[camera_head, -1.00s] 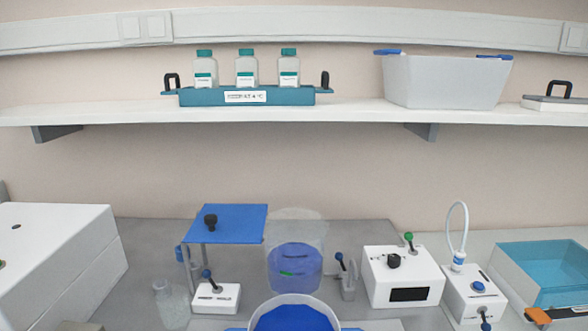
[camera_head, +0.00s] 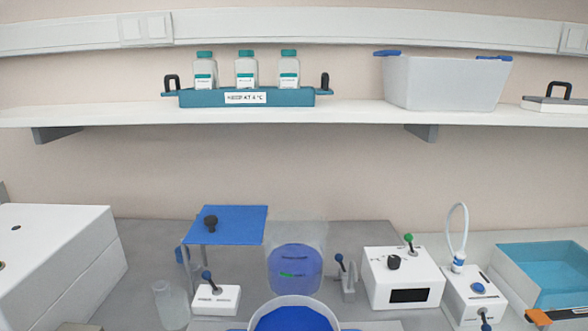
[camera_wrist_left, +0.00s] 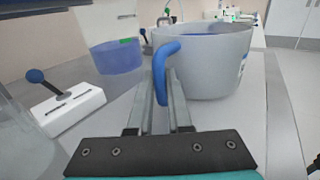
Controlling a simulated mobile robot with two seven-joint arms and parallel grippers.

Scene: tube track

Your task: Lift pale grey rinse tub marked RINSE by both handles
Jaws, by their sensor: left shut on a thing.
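The pale grey rinse tub (camera_wrist_left: 205,65) is round, with blue inside. In the left wrist view it fills the upper middle, with a small blue marking on its right side too oblique to read. In the head view its rim (camera_head: 328,310) shows at the bottom edge, the rest cut off. My left gripper (camera_wrist_left: 163,95) is shut on the tub's blue hooked handle (camera_wrist_left: 160,70), which stands between the fingers. I cannot tell whether the tub's base touches the bench. The far handle is not clear. My right gripper is in neither view.
A clear vessel with blue liquid (camera_head: 295,268) stands just behind the tub. A white switch box (camera_head: 215,299) and clear bottle (camera_head: 172,304) are left; white instruments (camera_head: 403,277) and a teal-filled basin (camera_head: 545,270) are right. A grey bin (camera_head: 445,82) sits on the shelf.

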